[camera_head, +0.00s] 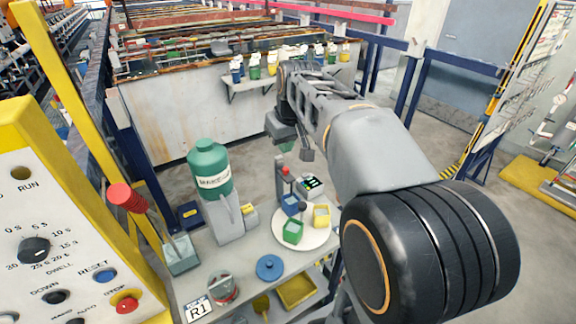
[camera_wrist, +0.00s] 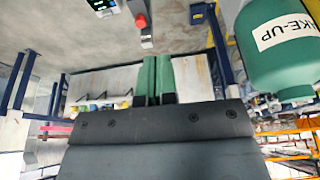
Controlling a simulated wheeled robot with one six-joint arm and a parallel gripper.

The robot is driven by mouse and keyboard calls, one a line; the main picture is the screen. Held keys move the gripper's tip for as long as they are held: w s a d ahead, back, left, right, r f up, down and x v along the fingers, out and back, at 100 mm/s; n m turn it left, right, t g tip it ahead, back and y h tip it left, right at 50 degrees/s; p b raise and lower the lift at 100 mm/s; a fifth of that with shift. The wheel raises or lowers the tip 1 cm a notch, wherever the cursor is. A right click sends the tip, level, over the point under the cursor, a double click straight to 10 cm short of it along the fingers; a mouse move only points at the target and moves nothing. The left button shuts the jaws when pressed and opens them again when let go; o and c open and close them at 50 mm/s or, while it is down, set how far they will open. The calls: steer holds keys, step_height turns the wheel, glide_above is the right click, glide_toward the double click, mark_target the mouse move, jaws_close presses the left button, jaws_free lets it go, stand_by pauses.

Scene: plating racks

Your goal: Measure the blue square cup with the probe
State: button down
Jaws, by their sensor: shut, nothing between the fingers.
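The blue square cup (camera_head: 290,206) stands on a round white plate (camera_head: 281,237), with a green square cup (camera_head: 292,232) in front and a yellow square cup (camera_head: 321,216) to its right. Just behind it are a grey upright post with a red top (camera_head: 285,171) and a small meter with a lit display (camera_head: 311,185). I cannot tell which part of these is the probe. My gripper (camera_head: 287,147) is beyond and above them, apart from the cups. In the wrist view its green fingers (camera_wrist: 156,75) lie side by side, shut and empty. The cups are not visible there.
A green bottle labelled make-up (camera_head: 209,168) stands on a grey stand left of the plate. A blue round lid (camera_head: 270,267) lies in front. A red-handled lever (camera_head: 128,197) rises at the left.

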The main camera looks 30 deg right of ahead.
steer(key=w+d, duration=0.4)
glide_toward(285, 168)
steer(key=x, duration=0.5)
steer(key=shift+w+f+p, duration=0.3)
steer(key=shift+w, duration=0.05)
steer(key=shift+f, duration=0.75)
